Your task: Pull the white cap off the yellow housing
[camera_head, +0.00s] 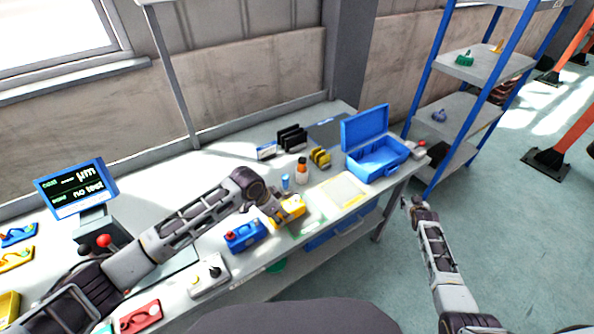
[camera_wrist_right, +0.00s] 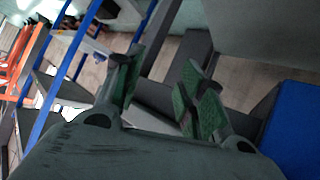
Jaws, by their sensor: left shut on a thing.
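The yellow housing (camera_head: 293,206) lies on the workbench near its front edge, in the middle of the head view. My left gripper (camera_head: 275,214) is shut on the yellow housing from its left side; its fingers hide part of it. My right gripper (camera_head: 414,203) is off to the right, past the front edge of the bench and apart from the housing. In the right wrist view its green-padded fingers (camera_wrist_right: 163,92) stand apart with nothing between them.
A blue housing (camera_head: 245,235) lies left of the yellow one. An open blue case (camera_head: 378,158), an orange-topped bottle (camera_head: 302,172) and black parts (camera_head: 291,138) stand behind. A monitor (camera_head: 77,190) is at left, a shelf rack (camera_head: 484,66) at right.

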